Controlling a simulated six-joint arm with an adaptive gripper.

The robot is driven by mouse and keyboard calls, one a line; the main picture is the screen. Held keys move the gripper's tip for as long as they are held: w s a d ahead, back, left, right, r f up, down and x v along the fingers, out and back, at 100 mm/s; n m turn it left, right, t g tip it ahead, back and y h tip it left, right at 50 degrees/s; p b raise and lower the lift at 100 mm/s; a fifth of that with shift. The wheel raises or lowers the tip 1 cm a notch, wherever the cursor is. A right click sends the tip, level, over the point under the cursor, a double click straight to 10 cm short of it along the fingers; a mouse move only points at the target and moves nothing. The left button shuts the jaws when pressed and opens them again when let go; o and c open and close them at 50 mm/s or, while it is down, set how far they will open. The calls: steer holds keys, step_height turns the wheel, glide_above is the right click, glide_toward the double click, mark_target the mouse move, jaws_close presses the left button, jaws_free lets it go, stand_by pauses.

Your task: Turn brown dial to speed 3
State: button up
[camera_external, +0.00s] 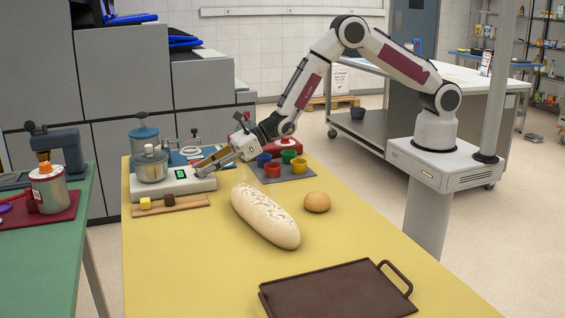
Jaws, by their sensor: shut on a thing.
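A white appliance (174,187) with a small green-lit display (180,174) and a metal pot (151,165) on its left side stands at the far left of the yellow table. My gripper (203,169) reaches down from the right to the right end of this appliance. Its fingers are shut at the place of the brown dial. The dial is mostly hidden by the fingers, and its setting and any speed marks are too small to read.
A grey mat (284,173) with small coloured cups lies right of my gripper. A small wooden board (172,206) with two cubes lies in front of the appliance. A long loaf (264,215), a bun (317,202) and a dark tray (335,291) are nearer. The table's front left is clear.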

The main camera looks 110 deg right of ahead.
steer(key=shift+r, duration=0.1)
steer(key=o, duration=1.1)
steer(key=shift+c, duration=0.2)
steer(key=shift+s, duration=0.1)
steer(key=v, duration=1.1)
steer(key=shift+s, duration=0.3)
steer(key=shift+r, duration=0.15)
